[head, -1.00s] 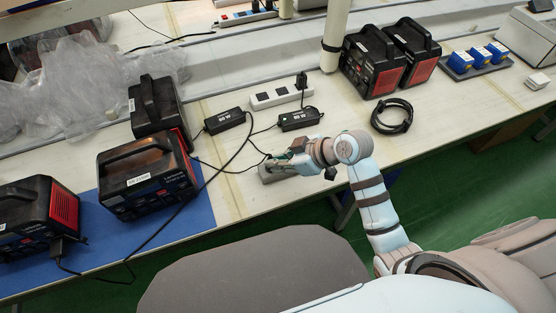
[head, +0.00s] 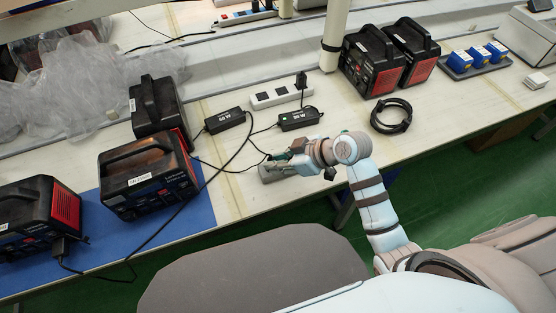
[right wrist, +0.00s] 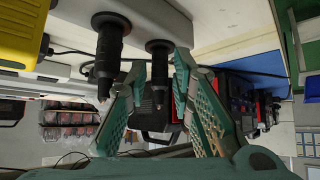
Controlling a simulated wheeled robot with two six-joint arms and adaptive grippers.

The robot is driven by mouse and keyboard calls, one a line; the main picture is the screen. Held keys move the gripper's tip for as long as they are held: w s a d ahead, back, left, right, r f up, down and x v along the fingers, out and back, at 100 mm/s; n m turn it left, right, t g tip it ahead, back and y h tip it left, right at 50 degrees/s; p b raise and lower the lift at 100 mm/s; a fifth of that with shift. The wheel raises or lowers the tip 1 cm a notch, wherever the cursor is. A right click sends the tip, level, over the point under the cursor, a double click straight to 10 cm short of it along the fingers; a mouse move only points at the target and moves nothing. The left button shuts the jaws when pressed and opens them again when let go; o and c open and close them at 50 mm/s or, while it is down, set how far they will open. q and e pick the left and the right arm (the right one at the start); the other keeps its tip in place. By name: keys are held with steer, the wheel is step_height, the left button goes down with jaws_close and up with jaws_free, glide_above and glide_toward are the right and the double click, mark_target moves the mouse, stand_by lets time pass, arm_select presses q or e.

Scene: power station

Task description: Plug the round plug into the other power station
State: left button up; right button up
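The power stations are black boxes with handles and red side panels. Three stand at the left: one low at the left edge (head: 40,212), one in the middle of the blue mat (head: 145,178), and one behind it (head: 157,103). A black plug (head: 60,246) sits at the front of the left-edge station. My right gripper (head: 281,158) is at a grey block (head: 273,174) near the table's front edge. In the right wrist view, its green fingers (right wrist: 160,66) stand open on either side of a black round plug-like piece (right wrist: 160,78). A similar piece (right wrist: 107,48) is beside it. My left gripper is not in view.
Two black adapters (head: 225,121) (head: 299,119) with cables lie by a white power strip (head: 276,97). A coiled black cable (head: 391,117) lies to the right. More power stations (head: 373,66) and a tray of blue items (head: 478,65) stand behind. A post (head: 333,35) rises at the back.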

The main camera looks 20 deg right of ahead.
steer(key=shift+o, duration=0.7)
steer(key=shift+d+r, duration=0.15)
steer(key=v, duration=1.1)
steer(key=shift+s+r, duration=0.25)
steer(key=shift+r, duration=0.05)
steer(key=shift+d+f, duration=0.1)
